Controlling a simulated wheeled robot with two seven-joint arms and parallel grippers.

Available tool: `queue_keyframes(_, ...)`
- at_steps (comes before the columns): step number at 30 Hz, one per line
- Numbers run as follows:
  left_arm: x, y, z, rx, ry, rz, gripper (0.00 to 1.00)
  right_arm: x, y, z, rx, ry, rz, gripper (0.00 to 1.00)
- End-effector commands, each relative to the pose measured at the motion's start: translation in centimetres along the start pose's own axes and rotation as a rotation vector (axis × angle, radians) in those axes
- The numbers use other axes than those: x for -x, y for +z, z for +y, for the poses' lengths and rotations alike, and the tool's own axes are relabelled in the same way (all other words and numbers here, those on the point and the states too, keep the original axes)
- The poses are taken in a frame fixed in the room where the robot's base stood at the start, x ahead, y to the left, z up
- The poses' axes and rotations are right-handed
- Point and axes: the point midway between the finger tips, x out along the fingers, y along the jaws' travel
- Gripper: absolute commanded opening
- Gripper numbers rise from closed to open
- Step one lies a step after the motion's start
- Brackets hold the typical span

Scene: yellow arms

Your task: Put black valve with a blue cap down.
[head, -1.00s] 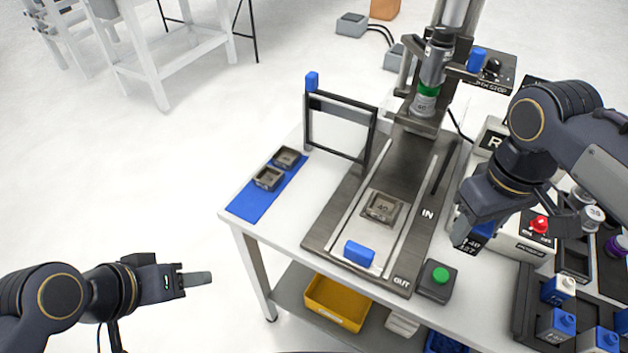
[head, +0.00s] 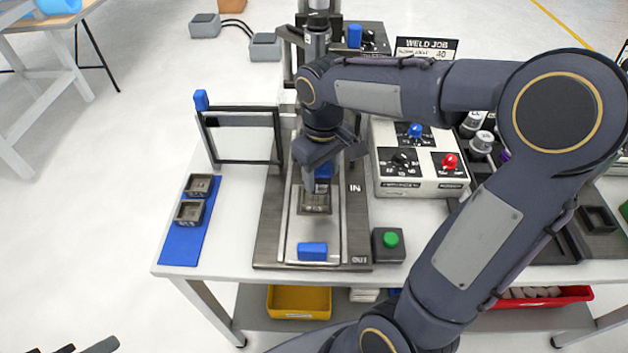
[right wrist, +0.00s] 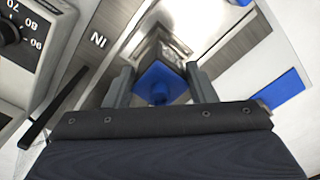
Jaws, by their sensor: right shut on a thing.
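My right gripper (head: 318,178) points down over the metal slide plate and is shut on the blue cap (head: 323,171) of the valve. In the right wrist view the blue cap (right wrist: 160,82) sits between the two fingers. The black body is mostly hidden below the cap. A square metal nest (head: 316,204) on the slide plate lies under the gripper. I cannot tell whether the valve touches it. My left gripper (head: 88,348) shows only partly at the bottom left edge, away from the table.
A blue block (head: 312,251) lies at the slide's front. A black frame (head: 243,136) stands left of the slide. Two metal nests (head: 190,212) sit on a blue mat (head: 180,249). A green button (head: 390,239) and control panel (head: 424,180) stand right.

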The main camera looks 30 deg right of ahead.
Motion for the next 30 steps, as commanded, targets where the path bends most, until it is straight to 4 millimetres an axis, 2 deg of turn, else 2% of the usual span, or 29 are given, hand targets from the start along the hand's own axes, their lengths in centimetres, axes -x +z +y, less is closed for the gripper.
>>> queue_keyframes(8,0.1,-0.1,0.1,0.0,0.0,0.0,0.49,-2.3,-1.9,0.0,-0.001,0.0,-0.001,0.27)
queue_keyframes(12,0.0,0.0,0.0,0.0,0.0,0.0,0.49,-4.4,-1.9,-0.1,0.0,0.0,-0.002,0.27)
queue_keyframes(15,0.0,0.0,0.0,0.0,0.0,0.0,0.49,-5.2,-1.9,-0.1,0.0,-0.001,-0.001,0.27)
queue_keyframes(27,-0.3,0.2,-0.1,0.0,0.0,0.0,0.49,-5.8,-1.9,-0.1,0.0,0.0,0.002,0.27)
queue_keyframes(28,-0.2,0.1,-0.1,0.0,0.0,0.0,0.49,-5.7,-1.9,-0.1,0.0,0.0,0.002,0.55)
queue_keyframes(30,-0.2,0.1,-0.1,0.0,0.0,0.0,0.49,-5.6,-1.9,-0.1,0.0,0.0,0.002,0.64)
